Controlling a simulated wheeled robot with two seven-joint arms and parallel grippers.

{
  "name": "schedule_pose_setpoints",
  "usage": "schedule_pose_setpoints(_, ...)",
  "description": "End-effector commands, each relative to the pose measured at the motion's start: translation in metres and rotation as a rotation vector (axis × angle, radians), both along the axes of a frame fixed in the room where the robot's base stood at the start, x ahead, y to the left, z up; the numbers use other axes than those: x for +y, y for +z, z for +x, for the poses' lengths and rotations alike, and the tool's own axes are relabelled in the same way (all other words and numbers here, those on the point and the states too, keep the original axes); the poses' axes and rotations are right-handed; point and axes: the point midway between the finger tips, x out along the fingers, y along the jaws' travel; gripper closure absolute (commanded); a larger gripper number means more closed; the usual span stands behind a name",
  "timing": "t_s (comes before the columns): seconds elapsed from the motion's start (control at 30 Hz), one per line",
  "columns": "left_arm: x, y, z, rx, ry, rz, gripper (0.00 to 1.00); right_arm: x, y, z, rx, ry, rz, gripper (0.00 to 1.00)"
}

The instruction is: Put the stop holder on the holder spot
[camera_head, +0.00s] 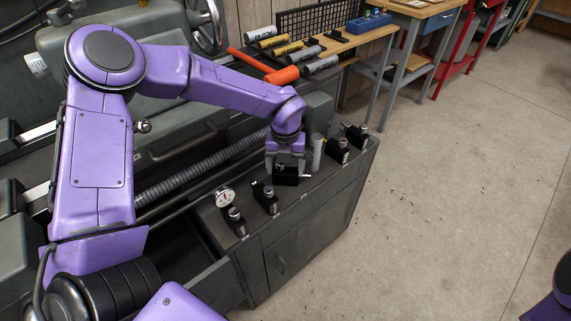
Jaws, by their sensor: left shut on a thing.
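My left gripper (288,174) reaches down over the grey cabinet top (318,183) at the front of the machine. It is shut on a black block, the stop holder (286,181), low at the cabinet top. The fingers hide part of the block, and I cannot tell whether it touches the surface. I cannot make out a marked holder spot; the gripper is in the gap between the other holders in the row. My right gripper is not in view.
A holder with a round dial (225,199) and a black holder (264,196) stand left of the gripper. A grey cylinder (317,150) and two black holders (338,150) (357,136) stand to its right. Orange-handled tools (282,75) lie behind. The floor at right is clear.

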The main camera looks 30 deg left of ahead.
Motion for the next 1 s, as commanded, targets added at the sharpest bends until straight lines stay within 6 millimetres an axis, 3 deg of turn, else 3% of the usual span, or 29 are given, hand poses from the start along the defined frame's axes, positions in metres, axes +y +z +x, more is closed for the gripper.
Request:
schedule_pose_setpoints(0.27,0.0,-0.002,0.001,-0.002,0.001,-0.001,0.79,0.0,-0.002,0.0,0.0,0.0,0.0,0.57)
schedule_pose_setpoints(0.3,0.0,-0.003,0.0,0.0,0.001,-0.001,0.17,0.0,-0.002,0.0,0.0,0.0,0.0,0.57)
schedule_pose_setpoints(0.37,0.0,-0.002,0.0,0.0,0.001,-0.001,0.0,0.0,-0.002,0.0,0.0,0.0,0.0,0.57)
schedule_pose_setpoints(0.67,0.0,0.005,0.0,-0.003,0.0,-0.001,0.0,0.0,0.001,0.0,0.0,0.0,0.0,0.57)
schedule_pose_setpoints(0.77,0.0,0.023,0.001,-0.006,0.001,-0.003,0.0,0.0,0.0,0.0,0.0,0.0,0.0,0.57)
schedule_pose_setpoints(1.0,0.0,0.085,0.001,-0.005,0.002,-0.002,0.0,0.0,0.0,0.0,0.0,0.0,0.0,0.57)
